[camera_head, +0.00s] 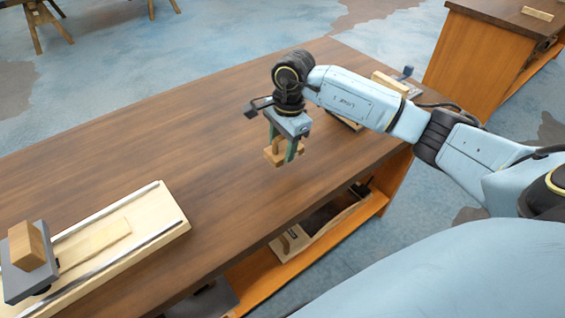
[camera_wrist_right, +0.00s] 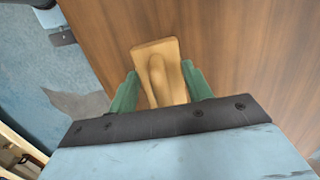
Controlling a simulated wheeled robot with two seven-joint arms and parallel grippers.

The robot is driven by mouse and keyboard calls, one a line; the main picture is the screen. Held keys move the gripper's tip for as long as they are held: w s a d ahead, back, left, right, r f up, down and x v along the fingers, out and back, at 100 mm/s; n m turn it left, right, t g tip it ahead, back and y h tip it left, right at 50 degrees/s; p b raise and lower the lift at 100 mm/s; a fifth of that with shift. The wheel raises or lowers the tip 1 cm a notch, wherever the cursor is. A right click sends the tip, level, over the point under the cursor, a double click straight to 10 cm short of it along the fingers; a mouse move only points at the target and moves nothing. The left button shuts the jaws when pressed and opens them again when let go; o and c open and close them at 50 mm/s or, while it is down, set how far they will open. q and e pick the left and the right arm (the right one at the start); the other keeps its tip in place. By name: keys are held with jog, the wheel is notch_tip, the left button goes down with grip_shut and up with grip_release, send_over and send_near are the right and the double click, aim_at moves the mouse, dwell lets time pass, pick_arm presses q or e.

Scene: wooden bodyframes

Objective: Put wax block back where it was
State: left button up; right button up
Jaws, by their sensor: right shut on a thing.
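The wax block is a tan, wooden-looking piece (camera_head: 274,157) with a raised grip, held in my right gripper (camera_head: 284,150) over the dark wooden tabletop (camera_head: 215,130). In the right wrist view the same block (camera_wrist_right: 158,60) sits between the two green fingers of the right gripper (camera_wrist_right: 160,90), which are shut on its grip. A gap to the table is hard to judge. My left gripper is not in view.
A pale board with metal rails (camera_head: 165,205) lies at the left front, with a grey plate and wooden handle (camera_head: 28,250) on it. A tan block (camera_head: 390,84) lies behind my right arm. A shelf below holds a tray (camera_head: 320,222). The middle of the tabletop is clear.

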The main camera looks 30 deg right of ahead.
aim_at(282, 158)
notch_tip(282, 158, down, 2)
jog(key=shift+f, duration=1.7)
pick_arm(q)
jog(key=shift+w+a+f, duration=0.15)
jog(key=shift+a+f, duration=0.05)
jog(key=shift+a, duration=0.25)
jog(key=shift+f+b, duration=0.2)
jog(key=shift+b, duration=0.15)
pick_arm(e)
jog(key=shift+f, duration=0.15)
jog(key=o, duration=0.9)
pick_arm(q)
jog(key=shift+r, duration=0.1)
pick_arm(e)
jog(key=shift+o, duration=0.2)
jog(key=shift+r, duration=0.3)
jog(key=r, duration=0.4)
jog(key=r+p, duration=0.1)
jog(key=r, duration=0.2)
jog(key=d+r, duration=0.1)
jog(key=r, duration=0.3)
jog(key=shift+s+d+r, duration=0.1)
jog(key=shift+s+r, duration=0.2)
jog(key=shift+r, duration=0.05)
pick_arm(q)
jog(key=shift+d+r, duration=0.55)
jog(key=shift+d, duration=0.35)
